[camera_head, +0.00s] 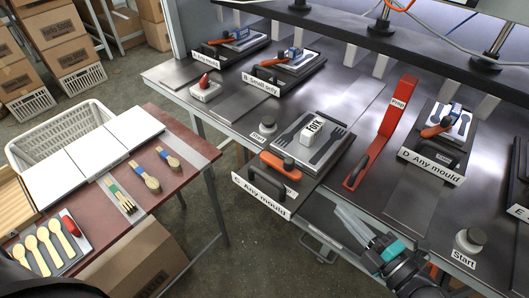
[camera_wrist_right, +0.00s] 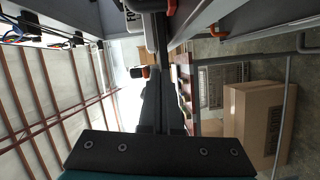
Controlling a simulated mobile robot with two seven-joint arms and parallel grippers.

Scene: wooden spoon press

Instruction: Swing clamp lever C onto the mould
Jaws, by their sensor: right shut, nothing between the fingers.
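Clamp lever C (camera_head: 280,166) has an orange handle and sits at the front of the station labelled "Any mould" (camera_head: 262,195). It lies beside the front edge of the metal mould (camera_head: 331,150), not over the mould's middle. The mould has dark fork shapes and a white block marked "Fork" (camera_head: 311,133) on top. My right gripper (camera_head: 347,215) is shut and empty, in front of the bench edge, to the right of and nearer than the lever. Its dark fingers (camera_wrist_right: 160,90) fill the middle of the right wrist view. My left gripper is not in view.
Station D's mould (camera_head: 446,125) has an orange lever. Open floor lies between table and bench.

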